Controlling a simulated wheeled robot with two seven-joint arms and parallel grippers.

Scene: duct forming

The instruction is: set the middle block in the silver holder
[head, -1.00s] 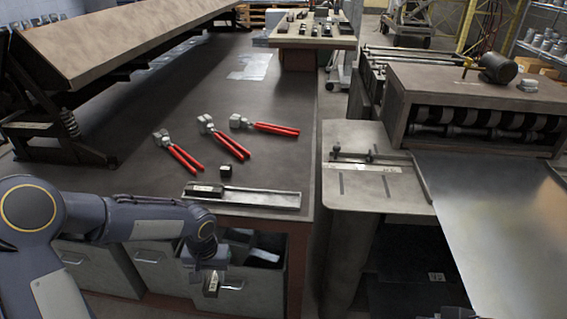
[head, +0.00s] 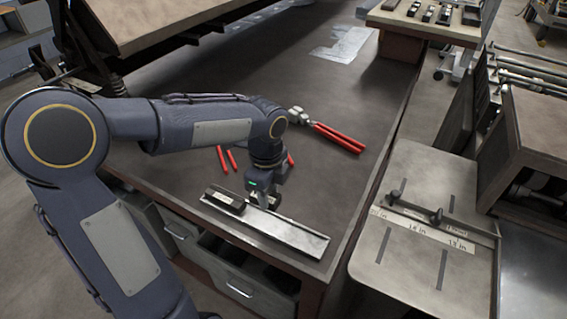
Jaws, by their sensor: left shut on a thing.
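The silver holder (head: 298,238) is a shallow, long tray lying near the front edge of the dark workbench. A black block (head: 226,200) with a light label sits in its left end. My left gripper (head: 264,198) points down at the holder's back edge, just right of that block. It is shut on a small dark block, the middle block (head: 276,199), which the fingers mostly hide. I cannot tell whether this block touches the holder's floor. The right part of the holder is bare. My right gripper is out of view.
Red-handled hand tools (head: 338,138) lie on the workbench (head: 350,95) behind the holder, partly hidden by my left arm. An open drawer (head: 245,270) is below the front edge. A metal plate with a ruled stop (head: 420,225) stands to the right.

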